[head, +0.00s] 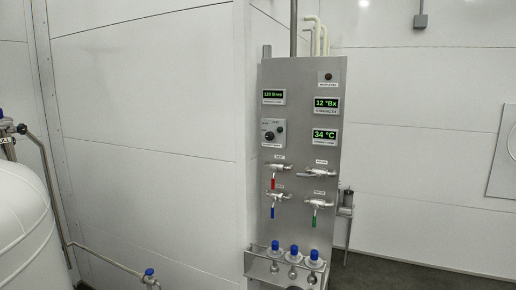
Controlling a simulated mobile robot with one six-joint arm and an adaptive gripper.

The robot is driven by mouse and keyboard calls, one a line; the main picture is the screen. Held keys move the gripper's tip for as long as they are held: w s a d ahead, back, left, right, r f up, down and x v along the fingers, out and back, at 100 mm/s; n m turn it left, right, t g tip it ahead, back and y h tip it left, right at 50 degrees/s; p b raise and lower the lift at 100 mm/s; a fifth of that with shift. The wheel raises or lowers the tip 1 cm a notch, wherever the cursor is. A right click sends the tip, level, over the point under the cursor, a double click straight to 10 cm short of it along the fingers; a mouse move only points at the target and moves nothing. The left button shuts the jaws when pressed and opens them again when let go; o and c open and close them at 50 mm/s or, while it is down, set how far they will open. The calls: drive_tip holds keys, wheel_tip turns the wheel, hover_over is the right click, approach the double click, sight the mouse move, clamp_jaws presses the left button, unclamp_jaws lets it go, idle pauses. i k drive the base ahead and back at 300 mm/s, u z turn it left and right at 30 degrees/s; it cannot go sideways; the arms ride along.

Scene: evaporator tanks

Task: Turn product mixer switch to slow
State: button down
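A small grey control box (273,133) is mounted on the left side of a tall steel panel (300,150) in the head view. It carries a dark round knob (269,135) at lower left and a smaller dark round part to its right. The labels on the box are too small to read, so I cannot tell which is the product mixer switch or its setting. My gripper and arm are not in view.
Displays reading 120 litres (274,96), 12 °Bx (326,104) and 34 °C (325,135) share the panel. Below are valves with red (273,183), blue (273,212) and green (314,220) handles, and a rack of blue-capped bottles (294,250). A white tank (25,235) stands left.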

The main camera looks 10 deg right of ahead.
sight(269, 135)
drive_tip(key=k, duration=1.35)
drive_tip(key=z, duration=0.4)
drive_tip(key=i, duration=1.8)
drive_tip(key=u, duration=0.55)
